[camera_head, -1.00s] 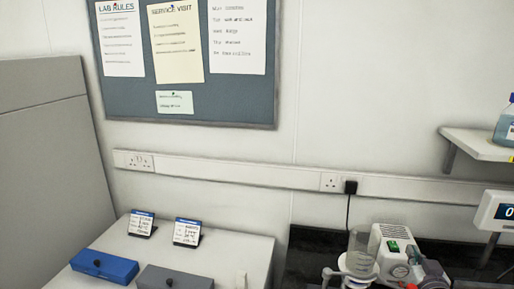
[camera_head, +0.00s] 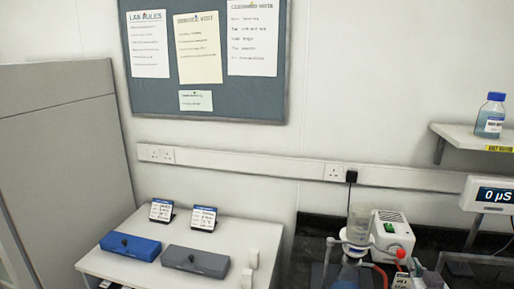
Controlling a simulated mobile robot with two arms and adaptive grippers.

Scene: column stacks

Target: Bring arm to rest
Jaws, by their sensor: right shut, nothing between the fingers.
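What looks like my right gripper (camera_head: 431,278) is a small grey and dark shape at the bottom edge, just right of the white pump unit. Only part of it shows, with nothing seen held in it; it is shut. Whether it touches the pump cannot be told. My left gripper is out of view.
A white bench holds a blue case (camera_head: 131,247), a grey case (camera_head: 195,261) and two label stands. On the dark worktop are a white pump unit (camera_head: 391,236) and clamped glassware (camera_head: 358,228). A meter (camera_head: 489,193) and a shelf bottle (camera_head: 490,117) are at right.

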